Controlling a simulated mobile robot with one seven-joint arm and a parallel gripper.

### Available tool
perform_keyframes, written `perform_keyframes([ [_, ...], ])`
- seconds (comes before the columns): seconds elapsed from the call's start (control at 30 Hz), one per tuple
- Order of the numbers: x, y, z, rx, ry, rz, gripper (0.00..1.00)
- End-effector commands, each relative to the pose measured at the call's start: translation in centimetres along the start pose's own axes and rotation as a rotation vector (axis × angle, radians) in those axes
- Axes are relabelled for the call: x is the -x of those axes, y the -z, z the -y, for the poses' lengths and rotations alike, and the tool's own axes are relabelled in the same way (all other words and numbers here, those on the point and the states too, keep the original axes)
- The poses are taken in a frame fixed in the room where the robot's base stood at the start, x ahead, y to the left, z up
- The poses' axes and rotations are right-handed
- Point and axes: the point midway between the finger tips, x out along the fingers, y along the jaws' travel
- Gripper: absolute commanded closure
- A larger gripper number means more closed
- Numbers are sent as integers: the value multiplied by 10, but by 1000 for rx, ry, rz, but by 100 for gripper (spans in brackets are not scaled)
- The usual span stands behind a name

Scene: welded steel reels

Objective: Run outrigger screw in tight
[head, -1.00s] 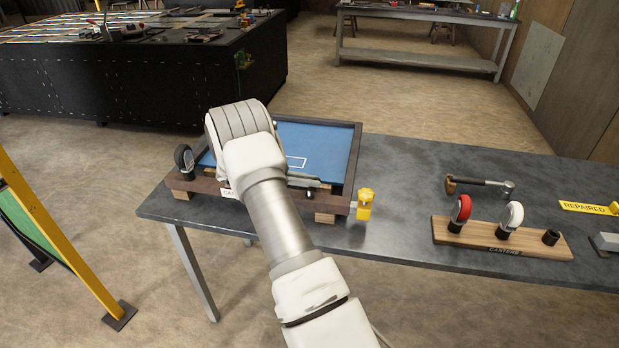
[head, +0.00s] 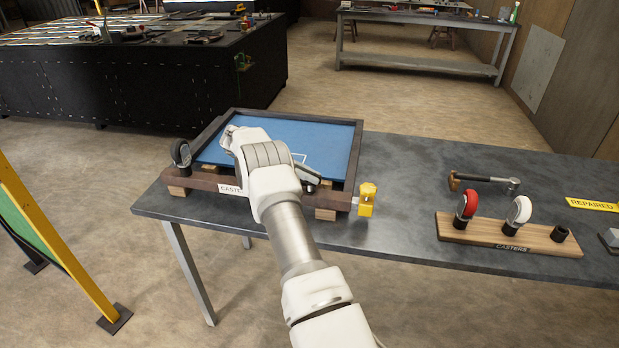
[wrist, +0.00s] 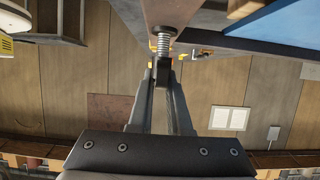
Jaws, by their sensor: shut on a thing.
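In the wrist view, my gripper (wrist: 161,85) is shut on the dark end piece of the outrigger screw (wrist: 163,45). The screw's bright threaded shaft lies between that end piece and a brown beam (wrist: 171,12), with some thread still showing. Small orange-yellow parts show beside the fingertips. How firmly the screw is seated cannot be told.
The frame rests on wood blocks on the grey bench (head: 400,170). A black caster (head: 181,154) is at its left corner, a yellow fitting (head: 367,199) at its right. A caster board (head: 480,236) and hammer (head: 484,182) are to the right. Bench space between is clear.

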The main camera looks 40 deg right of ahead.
Motion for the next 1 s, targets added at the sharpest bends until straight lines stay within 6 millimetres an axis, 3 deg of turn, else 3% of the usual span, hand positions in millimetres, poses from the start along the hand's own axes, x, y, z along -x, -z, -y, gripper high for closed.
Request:
perform_keyframes([
  [0.47, -2, 1, 0, -5, -15, -6, 100],
  [0.5, -2, 1, 0, -5, -15, -6, 82],
  [0.67, -2, 1, 0, -4, -14, -5, 54],
  [1.0, -1, 1, 0, -4, -11, -2, 54],
])
